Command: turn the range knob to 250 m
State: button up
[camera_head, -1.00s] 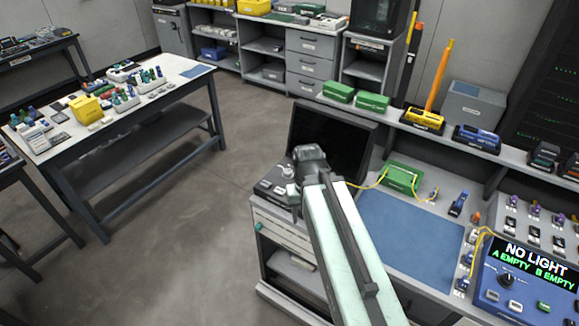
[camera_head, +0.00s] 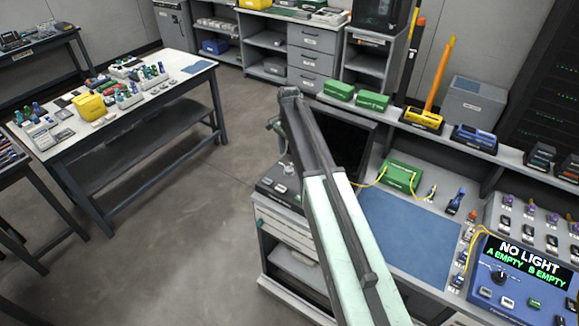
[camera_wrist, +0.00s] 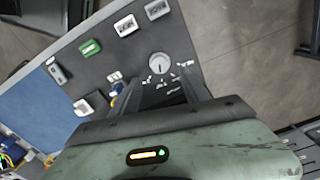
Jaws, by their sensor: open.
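The knob (camera_wrist: 160,62) is a pale round dial with white marks around it, on the dark panel of the instrument with a black screen (camera_head: 346,143). In the head view the same knob (camera_head: 287,169) shows at the panel's left. I cannot read its labels or setting. My gripper (camera_head: 279,138) hangs from the arm's end, open and empty, above and behind the knob in the head view. In the wrist view its dark fingers (camera_wrist: 161,84) spread below the knob, which appears apart from them. A second knob (camera_head: 499,278) is on the blue meter reading NO LIGHT.
Buttons (camera_wrist: 126,26) and a green key (camera_wrist: 90,48) sit on the panel near the knob. A blue mat (camera_head: 405,235) and a green box (camera_head: 402,175) with yellow fibre lie right of my arm. Open floor (camera_head: 185,215) is to the left.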

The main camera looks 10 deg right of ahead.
aim_at(289, 169)
notch_tip(289, 169, down, 8)
jog(key=b, duration=0.7)
jog(key=shift+r, duration=0.1)
jog(key=shift+r, duration=0.1)
grip_shut()
